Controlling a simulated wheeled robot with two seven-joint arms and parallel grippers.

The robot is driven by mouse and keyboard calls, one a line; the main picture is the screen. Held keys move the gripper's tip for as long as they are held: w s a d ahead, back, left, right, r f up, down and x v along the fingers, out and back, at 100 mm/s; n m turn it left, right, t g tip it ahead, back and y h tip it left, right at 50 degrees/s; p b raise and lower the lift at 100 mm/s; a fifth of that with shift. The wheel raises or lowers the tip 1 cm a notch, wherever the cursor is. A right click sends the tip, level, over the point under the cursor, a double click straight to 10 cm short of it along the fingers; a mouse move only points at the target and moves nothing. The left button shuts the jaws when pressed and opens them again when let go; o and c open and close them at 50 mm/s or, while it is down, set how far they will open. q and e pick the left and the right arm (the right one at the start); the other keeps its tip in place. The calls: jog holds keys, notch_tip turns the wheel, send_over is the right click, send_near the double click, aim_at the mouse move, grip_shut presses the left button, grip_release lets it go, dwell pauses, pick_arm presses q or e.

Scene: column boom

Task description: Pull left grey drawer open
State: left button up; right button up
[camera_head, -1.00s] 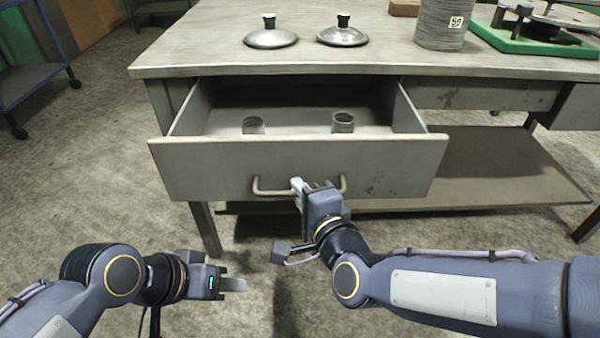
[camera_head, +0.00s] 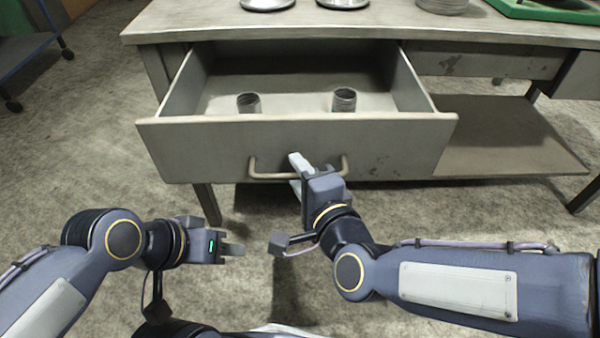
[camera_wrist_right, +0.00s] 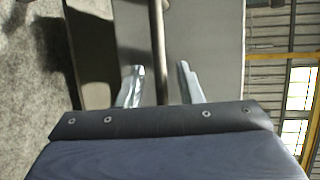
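The left grey drawer (camera_head: 215,152) stands well out from the table front, and its inside shows. Its bar handle (camera_head: 265,176) runs across the front panel. My right gripper (camera_head: 298,174) is at the right part of this handle, with one finger above the bar and one below. In the right wrist view the handle bar (camera_wrist_right: 158,45) passes between the two spread fingers (camera_wrist_right: 158,84), with a gap visible on both sides. My left gripper (camera_head: 233,249) is empty, low on the left and apart from the drawer; its finger gap is not clear.
Two small cylindrical containers, left (camera_head: 249,103) and right (camera_head: 344,100), stand in the drawer. The tabletop (camera_head: 350,22) carries lids and a green tray (camera_head: 545,10). A lower shelf (camera_head: 505,140) lies at the right. A blue cart (camera_head: 25,50) stands far left.

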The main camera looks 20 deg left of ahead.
jog(key=p+v, duration=0.2)
jog(key=v, duration=0.5)
jog(key=shift+s+d, duration=0.2)
jog(key=shift+s, duration=0.15)
dwell(0.4)
